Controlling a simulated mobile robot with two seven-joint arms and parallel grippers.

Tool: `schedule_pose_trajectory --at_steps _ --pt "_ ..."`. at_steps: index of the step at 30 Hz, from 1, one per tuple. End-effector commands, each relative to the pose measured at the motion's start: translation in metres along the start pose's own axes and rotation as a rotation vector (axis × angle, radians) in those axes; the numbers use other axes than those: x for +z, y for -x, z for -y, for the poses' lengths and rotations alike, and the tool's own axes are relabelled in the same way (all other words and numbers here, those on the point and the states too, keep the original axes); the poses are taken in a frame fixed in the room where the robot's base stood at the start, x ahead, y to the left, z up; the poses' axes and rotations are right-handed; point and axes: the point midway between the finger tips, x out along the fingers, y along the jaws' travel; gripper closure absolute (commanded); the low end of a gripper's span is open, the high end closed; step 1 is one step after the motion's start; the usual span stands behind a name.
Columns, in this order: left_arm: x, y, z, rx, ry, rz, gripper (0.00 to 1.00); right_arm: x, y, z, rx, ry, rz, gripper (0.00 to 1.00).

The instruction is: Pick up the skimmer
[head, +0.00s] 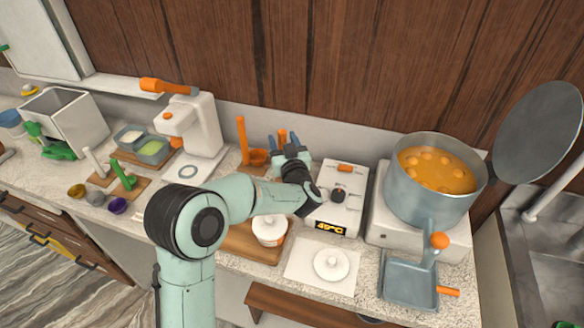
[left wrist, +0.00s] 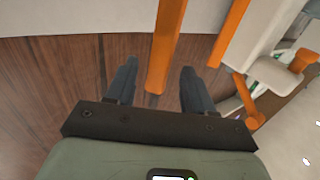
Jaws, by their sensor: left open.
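An orange handle, likely the skimmer's (left wrist: 167,45), runs between the two fingers of my left gripper (left wrist: 155,85) in the left wrist view. The fingers are open, one on each side of the handle, with gaps visible. In the head view my left gripper (head: 290,148) is at the back of the counter, by the wall. Orange parts of the handle (head: 283,136) show just behind it. The skimmer's head is hidden, so I cannot confirm which utensil it is. My right gripper is not in view.
A white control box (head: 340,195) and a pot of orange balls (head: 420,200) stand to the right. A lidded white jar (head: 270,230) is in front.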

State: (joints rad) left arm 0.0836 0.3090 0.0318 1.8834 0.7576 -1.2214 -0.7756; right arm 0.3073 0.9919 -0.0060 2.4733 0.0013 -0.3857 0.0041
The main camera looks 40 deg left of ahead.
Motion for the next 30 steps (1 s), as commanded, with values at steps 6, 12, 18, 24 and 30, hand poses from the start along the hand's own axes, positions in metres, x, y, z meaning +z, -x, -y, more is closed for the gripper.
schedule_pose_trajectory --at_steps 6,12,18,24,30 --pt "0.000 -0.017 -0.001 0.002 -0.001 0.002 0.47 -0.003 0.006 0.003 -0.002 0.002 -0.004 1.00" --pt "0.001 -0.016 -0.001 0.002 -0.001 0.002 0.54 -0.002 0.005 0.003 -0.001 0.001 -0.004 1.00" --pt "0.001 -0.016 -0.001 0.002 -0.001 0.002 1.00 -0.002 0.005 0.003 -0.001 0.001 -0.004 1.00" --pt "0.000 -0.016 -0.001 0.002 0.000 0.001 1.00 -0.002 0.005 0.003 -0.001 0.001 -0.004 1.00" --pt "-0.015 -0.016 -0.001 0.002 0.002 -0.002 1.00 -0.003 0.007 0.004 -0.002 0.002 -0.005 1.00"
